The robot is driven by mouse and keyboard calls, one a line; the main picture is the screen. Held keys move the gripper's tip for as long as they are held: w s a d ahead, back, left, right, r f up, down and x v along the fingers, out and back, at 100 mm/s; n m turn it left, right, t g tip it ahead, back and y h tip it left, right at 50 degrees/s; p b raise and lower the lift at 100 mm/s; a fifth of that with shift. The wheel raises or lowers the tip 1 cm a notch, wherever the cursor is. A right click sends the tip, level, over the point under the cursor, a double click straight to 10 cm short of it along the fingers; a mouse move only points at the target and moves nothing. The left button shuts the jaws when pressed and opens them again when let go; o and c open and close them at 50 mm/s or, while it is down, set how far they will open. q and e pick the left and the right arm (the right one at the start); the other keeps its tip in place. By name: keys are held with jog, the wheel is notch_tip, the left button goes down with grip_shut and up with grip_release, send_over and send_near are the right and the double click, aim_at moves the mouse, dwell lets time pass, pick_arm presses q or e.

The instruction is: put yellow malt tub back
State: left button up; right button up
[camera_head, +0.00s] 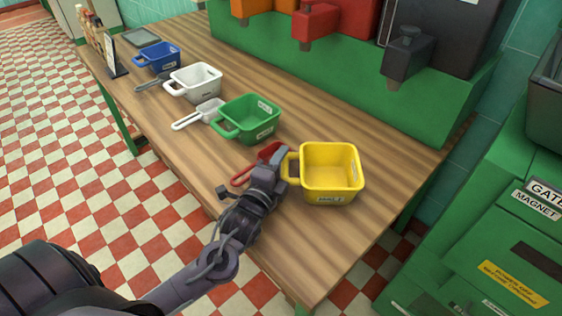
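The yellow malt tub (331,167) stands upright on the near right part of the wooden table, with a "MALT" label on its front. Its handle (290,168) points left. My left gripper (278,164) is right at this handle, its fingers beside or around it. I cannot tell whether the fingers are closed, as the wrist and hand hide part of them. The tub seems to rest on the table. My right gripper is out of view.
A red scoop (241,180) lies partly hidden behind my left gripper. A green tub (251,119), white scoop (196,116), white tub (195,82) and blue tub (159,57) line the table (180,137). Dispensers, including a red one (316,22), stand behind. Green cabinets are at right.

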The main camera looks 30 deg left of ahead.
pick_arm(q)
jog(key=shift+r, duration=0.2)
jog(key=s, duration=1.1)
jog(key=shift+d+f, duration=0.15)
jog(key=shift+d, duration=0.05)
jog(key=shift+s, duration=0.5)
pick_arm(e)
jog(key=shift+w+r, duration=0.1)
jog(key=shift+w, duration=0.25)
